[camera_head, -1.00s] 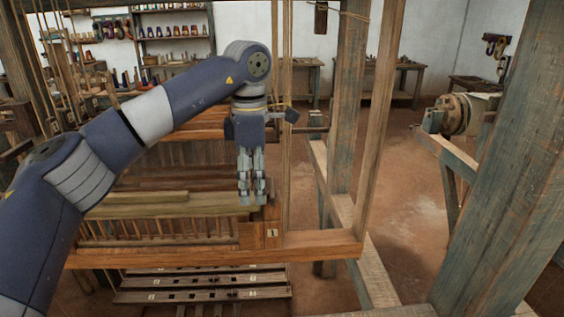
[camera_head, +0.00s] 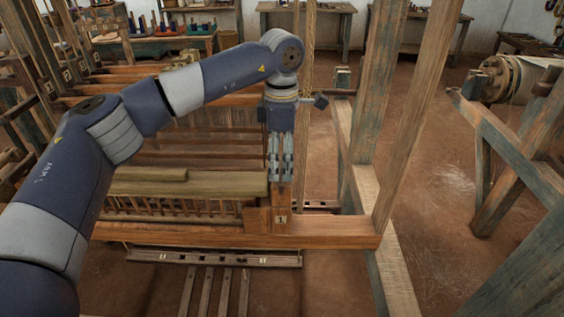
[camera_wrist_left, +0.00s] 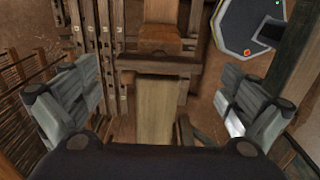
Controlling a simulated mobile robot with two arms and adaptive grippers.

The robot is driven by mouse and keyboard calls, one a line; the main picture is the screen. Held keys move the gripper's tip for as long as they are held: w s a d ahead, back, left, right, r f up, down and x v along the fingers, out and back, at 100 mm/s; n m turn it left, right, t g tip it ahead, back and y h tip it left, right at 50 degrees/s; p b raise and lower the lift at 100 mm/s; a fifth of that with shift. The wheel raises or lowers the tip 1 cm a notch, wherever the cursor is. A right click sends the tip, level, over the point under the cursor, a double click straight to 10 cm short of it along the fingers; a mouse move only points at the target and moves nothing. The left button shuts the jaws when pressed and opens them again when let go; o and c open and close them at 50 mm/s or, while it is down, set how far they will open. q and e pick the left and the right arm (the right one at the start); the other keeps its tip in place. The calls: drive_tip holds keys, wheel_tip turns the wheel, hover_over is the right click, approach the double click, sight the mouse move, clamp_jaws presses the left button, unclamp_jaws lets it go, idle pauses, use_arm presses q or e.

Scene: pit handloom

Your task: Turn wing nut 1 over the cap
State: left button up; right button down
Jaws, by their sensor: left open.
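My left gripper (camera_head: 280,178) points straight down above the upright post (camera_head: 281,228) marked 1, at the right end of the loom's slatted frame. It is open, and its fingers overlap the top of the post in the head view. In the left wrist view the fingers of the left gripper (camera_wrist_left: 160,98) stand wide apart, with a pale wooden bar (camera_wrist_left: 156,110) between and below them. The long wooden cap (camera_head: 140,187) runs left from the post. I cannot make out wing nut 1; the fingers may hide it. My right gripper is in neither view.
A lower rail (camera_head: 240,237) runs in front of the post. Tall loom posts (camera_head: 376,90) and a cord (camera_head: 310,50) stand close right of my left gripper. A roller (camera_head: 505,78) is at the right. Bare floor (camera_head: 435,170) lies between.

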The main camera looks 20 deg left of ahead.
sight(282, 171)
use_arm(q)
wheel_tip(282, 171, down, 2)
drive_tip(key=shift+w+f+p, duration=0.15)
drive_tip(key=shift+p, duration=0.15)
drive_tip(key=shift+f, duration=0.4)
drive_tip(key=shift+c, duration=0.2)
drive_tip(key=c, duration=0.8)
drive_tip(key=shift+c, duration=0.2)
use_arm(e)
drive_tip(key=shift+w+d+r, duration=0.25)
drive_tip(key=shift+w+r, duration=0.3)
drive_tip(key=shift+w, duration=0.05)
